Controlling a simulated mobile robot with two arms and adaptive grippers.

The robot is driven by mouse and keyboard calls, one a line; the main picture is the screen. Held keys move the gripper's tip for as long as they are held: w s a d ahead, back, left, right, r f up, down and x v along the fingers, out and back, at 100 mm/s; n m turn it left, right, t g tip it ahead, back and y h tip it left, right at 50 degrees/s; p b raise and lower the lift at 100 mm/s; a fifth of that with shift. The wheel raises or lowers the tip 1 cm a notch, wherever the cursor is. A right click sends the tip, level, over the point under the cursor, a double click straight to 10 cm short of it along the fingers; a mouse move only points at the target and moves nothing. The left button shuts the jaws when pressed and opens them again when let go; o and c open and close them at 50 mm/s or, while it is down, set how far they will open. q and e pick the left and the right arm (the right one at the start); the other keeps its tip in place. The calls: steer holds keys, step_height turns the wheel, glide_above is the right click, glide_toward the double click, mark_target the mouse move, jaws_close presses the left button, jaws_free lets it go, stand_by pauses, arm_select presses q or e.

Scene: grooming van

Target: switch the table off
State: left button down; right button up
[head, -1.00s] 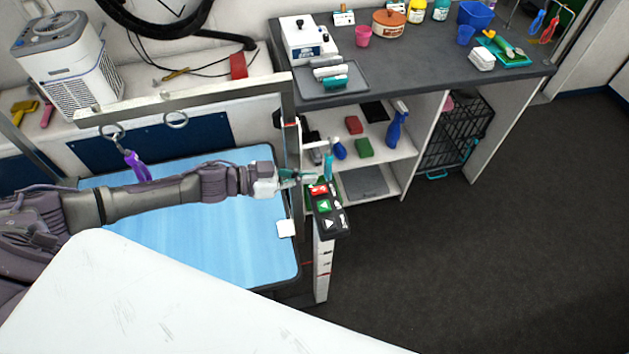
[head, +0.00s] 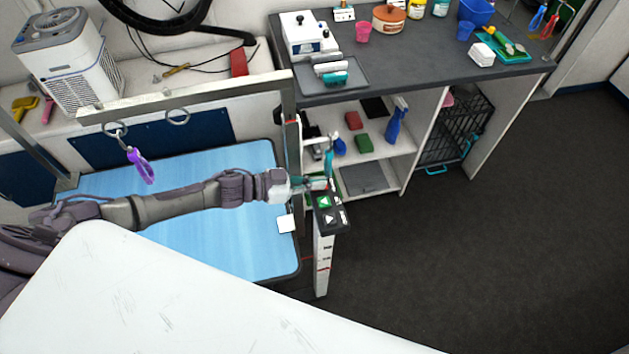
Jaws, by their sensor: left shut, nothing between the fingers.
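The grooming table (head: 220,245) has a light blue top and stands at the left centre of the head view. Its dark control box (head: 331,221) sits on a white post (head: 322,265) at the table's right edge, with green and dark buttons showing. The red button at the box's upper end is mostly hidden behind my left gripper. My left gripper (head: 325,184) is shut and empty, with its fingertips over that upper end. I cannot tell whether they touch the button. My right gripper is not in view.
A metal arm (head: 190,98) with rings and a purple clip (head: 141,167) spans above the table. A grey counter (head: 420,68) with shelves stands behind at right. A white square (head: 286,224) lies near the table edge. The dark floor at right is clear.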

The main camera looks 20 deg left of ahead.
arm_select(q)
step_height(320, 180, up, 4)
steer(key=p, duration=0.4)
steer(key=shift+w+d+r, duration=0.15)
steer(key=shift+s+a, duration=0.25)
steer(key=shift+a, duration=0.05)
steer(key=r+b+v, duration=0.1)
steer(key=b+v, duration=0.1)
steer(key=v, duration=0.6)
steer(key=shift+r+b, duration=0.4)
steer(key=shift+r, duration=0.05)
steer(key=shift+s+a, duration=0.15)
